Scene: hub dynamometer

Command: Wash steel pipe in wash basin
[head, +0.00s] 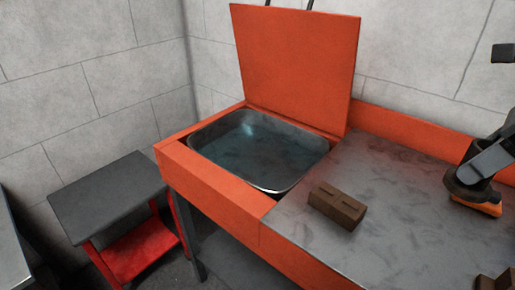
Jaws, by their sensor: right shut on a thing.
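The wash basin (205,142) is a grey metal tub set in the orange bench, with bluish water in it. Its orange lid (297,70) stands open at the back. My right gripper (475,195) is at the right edge, over the metal bench top and well to the right of the basin. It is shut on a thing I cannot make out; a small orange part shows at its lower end. I cannot clearly pick out the steel pipe. My left gripper is not in view.
A brown slotted block (337,206) lies on the metal bench top (400,225) just right of the basin. Another brown block (495,282) is cut off at the lower right corner. A dark-topped red stand (108,190) is at the left. The bench top between block and gripper is clear.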

